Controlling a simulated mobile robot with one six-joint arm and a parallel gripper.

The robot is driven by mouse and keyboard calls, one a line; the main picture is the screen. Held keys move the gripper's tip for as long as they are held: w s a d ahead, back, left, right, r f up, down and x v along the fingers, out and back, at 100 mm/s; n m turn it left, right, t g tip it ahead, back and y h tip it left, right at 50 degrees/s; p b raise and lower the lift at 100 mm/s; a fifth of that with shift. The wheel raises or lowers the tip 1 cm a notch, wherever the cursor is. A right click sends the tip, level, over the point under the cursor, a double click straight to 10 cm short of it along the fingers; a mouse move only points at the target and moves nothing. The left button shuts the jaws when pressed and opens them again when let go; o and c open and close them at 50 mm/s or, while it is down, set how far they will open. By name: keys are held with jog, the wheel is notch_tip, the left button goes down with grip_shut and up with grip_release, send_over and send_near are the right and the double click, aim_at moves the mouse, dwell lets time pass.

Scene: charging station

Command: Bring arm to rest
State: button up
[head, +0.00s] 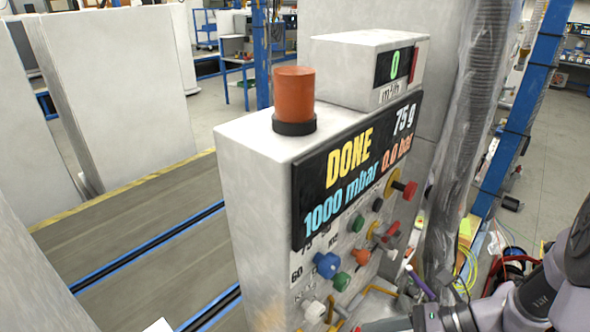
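My arm (545,297) enters at the lower right, and its grey and dark links run left along the bottom edge in front of the charging station (250,190). The gripper's fingers do not show; that end of the arm is cut off by the bottom edge. The station is a white cabinet with an orange beacon (294,95) on top. Its display (350,170) reads DONE, 75 g, 1000 mbar and 0.0 bar. A smaller box (345,58) on top shows a green 0.
Coloured knobs (326,264) and valves stick out from the station's front, close to my arm. A clear ribbed hose (470,120) and a blue post (520,110) stand to the right. Cables and a red-and-black item (513,268) lie on the floor at the right.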

jog(key=s+a+r+n+t+h+b, duration=0.1)
jog(key=n+h, duration=0.4)
jog(key=n, duration=0.6)
jog(key=s+a+r+n+t+h+b, duration=0.2)
jog(key=s+a+r+n+h+b, duration=0.1)
jog(key=n, duration=0.8)
jog(key=shift+s+a+n+t+h+b, duration=0.35)
jog(key=shift+s+a+h+b, duration=0.6)
jog(key=shift+b, duration=0.75)
jog(key=shift+w+a+r, duration=0.1)
jog(key=shift+w, duration=0.05)
